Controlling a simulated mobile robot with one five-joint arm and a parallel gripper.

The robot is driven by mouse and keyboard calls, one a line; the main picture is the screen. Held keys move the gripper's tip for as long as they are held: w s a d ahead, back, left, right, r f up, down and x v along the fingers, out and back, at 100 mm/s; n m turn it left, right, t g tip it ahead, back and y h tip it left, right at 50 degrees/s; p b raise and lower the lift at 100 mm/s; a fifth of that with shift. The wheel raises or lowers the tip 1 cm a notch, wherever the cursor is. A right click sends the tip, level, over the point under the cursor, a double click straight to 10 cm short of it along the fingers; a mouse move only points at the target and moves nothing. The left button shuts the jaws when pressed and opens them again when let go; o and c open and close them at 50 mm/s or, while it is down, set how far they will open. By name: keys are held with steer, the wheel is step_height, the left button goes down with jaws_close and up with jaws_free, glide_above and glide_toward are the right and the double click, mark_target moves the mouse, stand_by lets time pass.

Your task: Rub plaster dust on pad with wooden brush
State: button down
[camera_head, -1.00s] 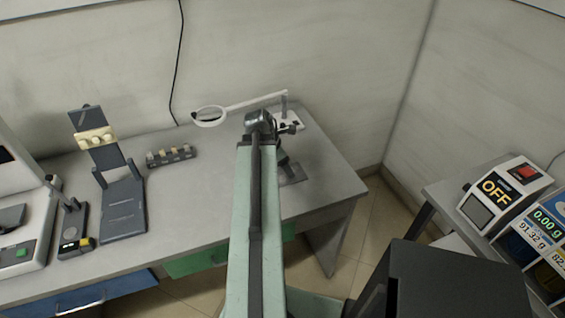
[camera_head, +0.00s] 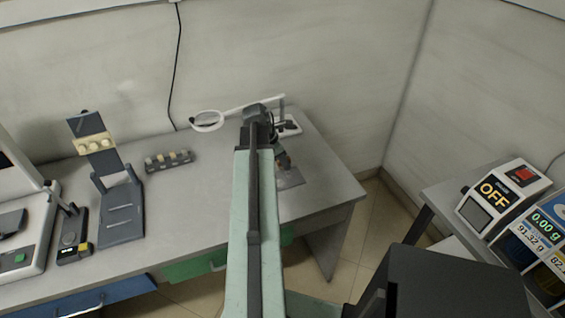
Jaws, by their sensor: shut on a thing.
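My arm reaches over the grey bench, and my gripper (camera_head: 281,160) points down near the bench's right end. It is shut on a small brownish thing, most likely the wooden brush; my arm hides most of it. A flat grey pad (camera_head: 292,180) lies on the bench just below and to the right of my gripper. I cannot tell whether the brush touches the pad. Plaster dust is too small to make out.
A white magnifier lamp (camera_head: 208,121) stands behind my arm. Scales (camera_head: 545,235) and an OFF-marked device (camera_head: 497,194) sit on the right-hand table.

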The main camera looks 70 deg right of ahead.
mark_target(295, 176)
steer(key=shift+w+d+r, duration=0.1)
steer(key=shift+w+d, duration=0.75)
steer(key=shift+d, duration=0.05)
steer(key=shift+s+d, duration=0.4)
steer(key=shift+s, duration=0.15)
steer(key=shift+s+a+f, duration=0.1)
steer(key=shift+s+a, duration=0.65)
steer(key=shift+a, duration=0.25)
steer(key=shift+s+a+f, duration=0.1)
steer(key=shift+s+a, duration=0.7)
steer(key=shift+a, duration=0.2)
steer(key=shift+s+a+f, duration=0.1)
steer(key=shift+s+a, duration=0.65)
steer(key=shift+a, duration=0.25)
step_height(295, 176, up, 6)
steer(key=p, duration=0.5)
steer(key=shift+d, duration=0.1)
step_height(295, 176, up, 3)
steer(key=p, duration=0.3)
